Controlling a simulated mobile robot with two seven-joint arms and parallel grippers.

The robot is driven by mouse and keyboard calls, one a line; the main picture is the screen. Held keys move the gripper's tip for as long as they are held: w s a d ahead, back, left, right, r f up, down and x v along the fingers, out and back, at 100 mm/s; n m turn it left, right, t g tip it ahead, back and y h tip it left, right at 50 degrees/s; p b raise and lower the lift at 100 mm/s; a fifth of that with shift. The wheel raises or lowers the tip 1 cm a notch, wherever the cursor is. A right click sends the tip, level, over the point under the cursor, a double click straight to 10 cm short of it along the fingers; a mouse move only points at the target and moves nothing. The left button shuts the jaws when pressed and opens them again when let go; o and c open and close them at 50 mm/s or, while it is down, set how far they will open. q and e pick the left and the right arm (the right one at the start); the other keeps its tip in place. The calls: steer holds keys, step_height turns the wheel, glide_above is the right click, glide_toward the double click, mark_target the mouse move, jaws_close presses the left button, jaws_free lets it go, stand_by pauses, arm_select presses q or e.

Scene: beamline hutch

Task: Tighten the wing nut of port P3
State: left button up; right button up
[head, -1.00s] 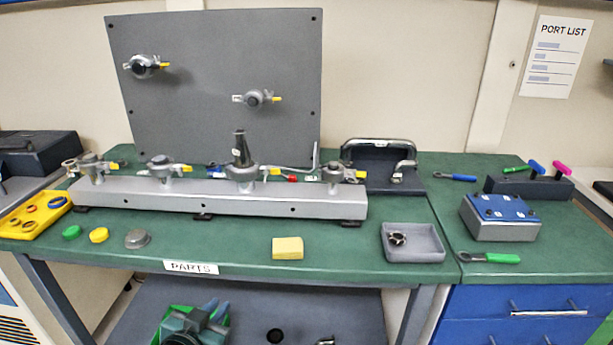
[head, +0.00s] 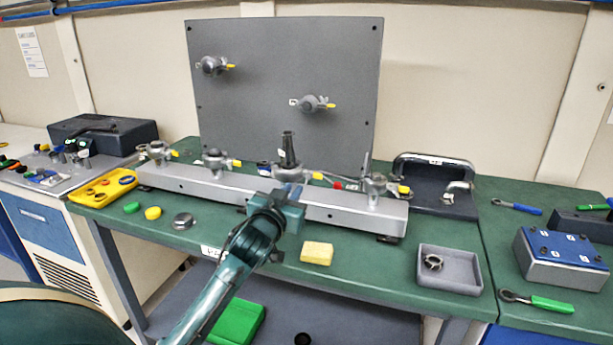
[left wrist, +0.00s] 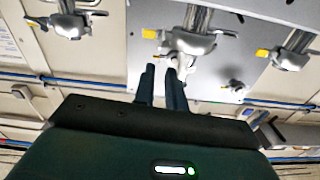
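The silver manifold bar (head: 225,190) carries a row of clamped ports. The third port from the left (head: 287,160) has a dark cone on top; port labels are too small to read. Its clamp has a yellow-ended part on one side. My left gripper (head: 292,192) is in front of the bar, just below this port. In the left wrist view, which is upside down, the two dark fingers (left wrist: 162,72) stand apart with a gap, their tips close to the middle clamp (left wrist: 190,42). Nothing is clearly held. I cannot clearly tell the wing nut's shape. My right gripper is not in view.
A grey panel (head: 300,60) with two more ports stands behind the bar. On the green bench (head: 370,260) are a yellow sponge (head: 317,253), a grey tray (head: 449,285) with a clamp, caps (head: 153,213) and a yellow tray (head: 90,197).

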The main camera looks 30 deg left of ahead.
mark_target(307, 178)
arm_select(q)
steer(key=x, duration=0.8)
steer(key=shift+w, duration=0.25)
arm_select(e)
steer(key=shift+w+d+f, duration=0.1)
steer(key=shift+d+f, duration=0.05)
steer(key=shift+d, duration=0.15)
arm_select(q)
jaws_close()
